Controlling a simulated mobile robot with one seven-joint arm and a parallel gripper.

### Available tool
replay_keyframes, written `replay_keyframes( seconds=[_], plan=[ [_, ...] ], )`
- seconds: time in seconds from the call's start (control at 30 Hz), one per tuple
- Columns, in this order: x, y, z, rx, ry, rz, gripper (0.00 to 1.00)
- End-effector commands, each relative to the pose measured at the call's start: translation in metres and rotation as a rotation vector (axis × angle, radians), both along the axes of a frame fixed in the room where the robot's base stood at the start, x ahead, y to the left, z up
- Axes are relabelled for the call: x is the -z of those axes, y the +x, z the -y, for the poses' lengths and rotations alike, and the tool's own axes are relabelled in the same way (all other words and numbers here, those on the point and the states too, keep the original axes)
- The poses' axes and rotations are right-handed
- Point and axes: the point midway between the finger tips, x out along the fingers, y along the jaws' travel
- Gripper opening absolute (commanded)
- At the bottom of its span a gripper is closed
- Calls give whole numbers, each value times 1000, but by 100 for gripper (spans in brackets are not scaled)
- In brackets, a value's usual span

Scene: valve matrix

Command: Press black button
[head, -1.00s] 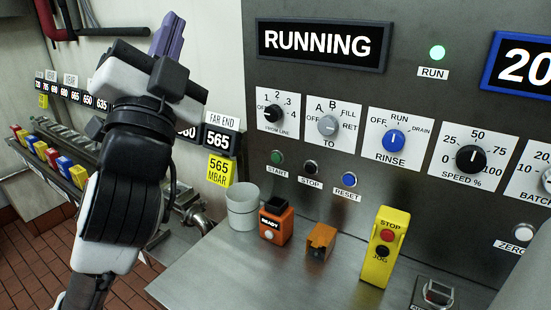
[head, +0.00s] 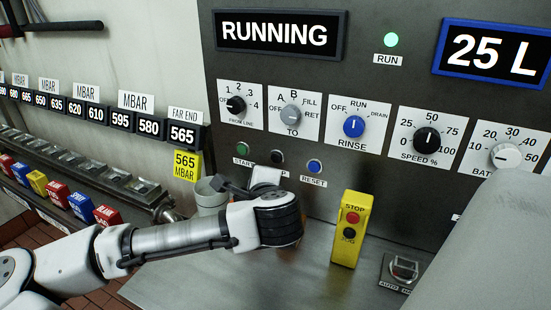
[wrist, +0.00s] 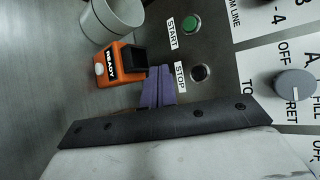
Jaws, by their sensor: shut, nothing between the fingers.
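The black button (head: 277,157) labelled STOP is on the grey panel between the green START button (head: 249,156) and the blue RESET button (head: 315,166). In the wrist view the black button (wrist: 201,73) is just right of my fingertips. My gripper (wrist: 160,72) is shut and empty, its purple fingers together and pointing toward the panel. The fingertips appear beside the STOP label, apart from the button. In the head view my wrist hides the fingers and part of the STOP label. A second black button (head: 349,233), labelled JOG, is on the yellow box (head: 341,254).
Knobs line the panel above the buttons, including a grey TO knob (wrist: 294,83). An orange READY box (wrist: 112,68) and a grey cup (wrist: 112,20) are near my fingers. A red STOP button (head: 352,217) tops the yellow box.

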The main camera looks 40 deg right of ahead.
Motion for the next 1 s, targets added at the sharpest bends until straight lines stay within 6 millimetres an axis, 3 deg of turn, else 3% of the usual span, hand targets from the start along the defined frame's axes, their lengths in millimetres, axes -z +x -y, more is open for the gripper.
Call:
replay_keyframes(
  seconds=[0.37, 0.8, 1.0],
  plan=[
    [-1, 2, 8, 2, -5, 0, 0],
    [0, 25, 62, 2, -6, -2, 0],
    [-1, 31, 78, 3, -7, -1, 0]
  ],
)
